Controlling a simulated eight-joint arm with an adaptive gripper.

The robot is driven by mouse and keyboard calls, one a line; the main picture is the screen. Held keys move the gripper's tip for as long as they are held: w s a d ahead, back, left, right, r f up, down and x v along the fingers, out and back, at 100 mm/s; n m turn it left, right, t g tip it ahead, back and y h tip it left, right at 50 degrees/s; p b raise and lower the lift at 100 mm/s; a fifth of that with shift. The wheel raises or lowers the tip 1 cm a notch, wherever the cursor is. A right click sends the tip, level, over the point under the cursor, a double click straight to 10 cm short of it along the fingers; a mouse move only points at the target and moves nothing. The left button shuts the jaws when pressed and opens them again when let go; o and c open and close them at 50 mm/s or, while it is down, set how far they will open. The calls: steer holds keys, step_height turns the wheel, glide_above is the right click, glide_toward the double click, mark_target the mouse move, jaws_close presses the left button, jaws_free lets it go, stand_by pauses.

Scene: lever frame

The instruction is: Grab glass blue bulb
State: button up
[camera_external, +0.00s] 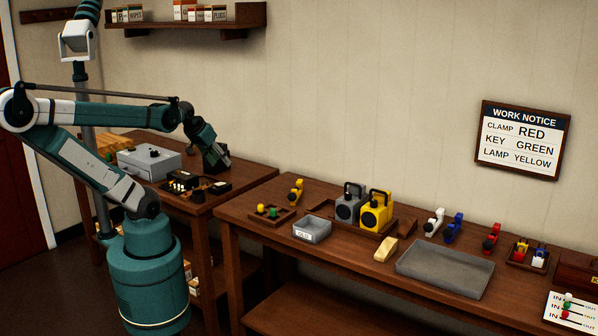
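I cannot pick out a glass blue bulb for certain. A small blue-and-white piece (540,256) sits in a small wooden tray at the right of the long table. A larger blue object (453,228) stands at the back of that table, between a white one and a red one; it looks more like a clamp or lamp than a bulb. My gripper (218,160) is over the left table, beside a black device, far from both blue things. It is dark and small here, so its fingers and any contact are unclear.
The left table holds a grey box (149,161) and the black device (191,184). The long table holds a grey bin (312,230), grey and yellow lanterns (376,212), a yellow block (386,249) and a grey tray (445,270).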

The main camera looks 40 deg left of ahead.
stand_by(0.3)
steer(key=shift+c, duration=1)
